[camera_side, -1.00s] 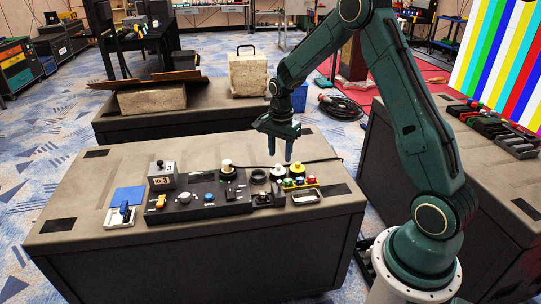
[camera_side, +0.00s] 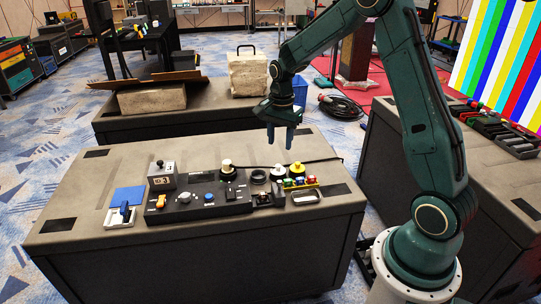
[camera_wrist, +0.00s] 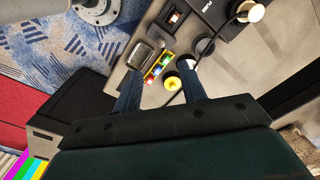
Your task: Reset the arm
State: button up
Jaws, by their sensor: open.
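My gripper (camera_side: 280,136) hangs above the back right part of the grey console table (camera_side: 90,235), fingers pointing down. Its two blue fingers are apart with nothing between them. In the wrist view my gripper (camera_wrist: 158,90) also shows open, with the yellow-based knob (camera_wrist: 172,83) lying beyond the gap between the fingers. The gripper is clear of the controls below it.
A black control panel (camera_side: 180,213) with several knobs and switches lies on the table. A blue and white switch unit (camera_side: 121,215) is at its left. A low grey block (camera_side: 210,122) stands behind, bearing a pale case (camera_side: 248,75). A colour-striped screen (camera_side: 500,65) is at right.

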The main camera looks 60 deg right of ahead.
jog(key=s+a+r+n+t, duration=0.4)
jog(key=s+a+r+n, duration=0.85)
jog(key=s+r, duration=0.4)
jog(key=s+a+n+t, duration=0.1)
jog(key=s+a+n, duration=0.2)
jog(key=s, duration=0.5)
jog(key=shift+s+a+r+n, duration=0.15)
jog(key=shift+a+n, duration=0.1)
jog(key=shift+n, duration=0.6)
